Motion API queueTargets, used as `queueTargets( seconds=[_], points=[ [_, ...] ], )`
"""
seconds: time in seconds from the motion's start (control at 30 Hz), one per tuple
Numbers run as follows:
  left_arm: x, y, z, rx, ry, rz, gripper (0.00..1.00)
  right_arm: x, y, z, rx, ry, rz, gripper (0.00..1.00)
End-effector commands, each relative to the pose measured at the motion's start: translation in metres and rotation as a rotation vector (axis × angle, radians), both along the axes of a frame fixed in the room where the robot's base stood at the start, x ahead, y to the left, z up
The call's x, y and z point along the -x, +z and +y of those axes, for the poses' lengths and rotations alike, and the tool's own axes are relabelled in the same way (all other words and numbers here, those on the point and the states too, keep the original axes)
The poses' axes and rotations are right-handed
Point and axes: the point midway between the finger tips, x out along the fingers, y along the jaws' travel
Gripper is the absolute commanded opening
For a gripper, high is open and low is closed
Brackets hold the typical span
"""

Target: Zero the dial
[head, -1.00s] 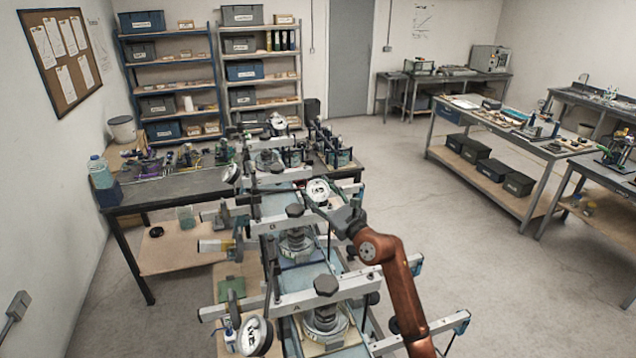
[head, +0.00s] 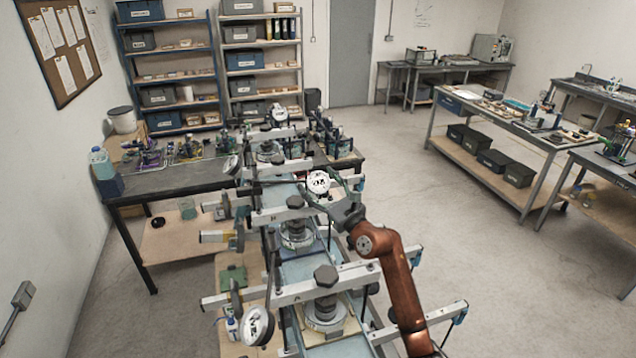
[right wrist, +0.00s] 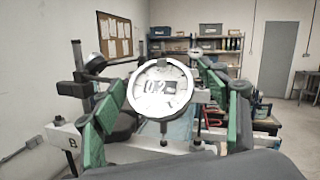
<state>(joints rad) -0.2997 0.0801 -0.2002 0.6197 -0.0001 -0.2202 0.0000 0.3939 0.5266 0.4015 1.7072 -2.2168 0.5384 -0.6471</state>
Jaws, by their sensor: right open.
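A round white dial gauge (head: 319,182) stands on a lever frame in the middle of the head view. In the right wrist view the dial (right wrist: 160,90) faces me, with dark, partly readable marks on its face. My right gripper (head: 336,193) is open right at this dial. Its green-padded fingers (right wrist: 165,94) stand on either side of the dial in the wrist view; I cannot tell whether they touch it. Another dial (head: 257,325) sits on the nearest frame at the bottom, tilted. My left gripper is not in view.
Several lever frames with metal beams (head: 350,279) and dark knobs (head: 325,275) stand in a row close around my right arm. A dark workbench (head: 180,187) with small devices stands at left. A side bench (head: 540,143) stands at right. The floor between is clear.

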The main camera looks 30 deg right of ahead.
Motion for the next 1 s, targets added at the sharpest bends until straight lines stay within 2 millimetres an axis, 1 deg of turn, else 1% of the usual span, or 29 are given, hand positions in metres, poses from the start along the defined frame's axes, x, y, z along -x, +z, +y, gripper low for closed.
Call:
queueTargets(
  seconds=[0.17,0.27,0.37,0.6,0.7,0.83,1.0],
  points=[
    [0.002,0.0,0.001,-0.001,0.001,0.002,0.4,0.0,0.001,0.0,0.001,0.0,0.0,0.68],
    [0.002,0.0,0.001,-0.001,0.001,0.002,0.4,0.0,0.007,0.0,0.002,0.0,-0.002,0.68],
    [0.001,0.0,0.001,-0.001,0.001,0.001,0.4,0.0,0.022,0.001,0.002,0.002,-0.005,0.68],
    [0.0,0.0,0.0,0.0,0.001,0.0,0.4,0.0,0.068,0.0,0.003,0.0,-0.004,0.68],
    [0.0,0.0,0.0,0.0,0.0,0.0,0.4,0.0,0.083,0.0,0.003,0.0,-0.003,0.68],
    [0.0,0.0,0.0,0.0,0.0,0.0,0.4,0.0,0.095,0.0,0.002,0.0,-0.001,0.68],
    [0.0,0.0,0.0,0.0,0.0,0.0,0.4,0.0,0.1,0.0,0.0,0.0,0.0,0.68]
  ],
)
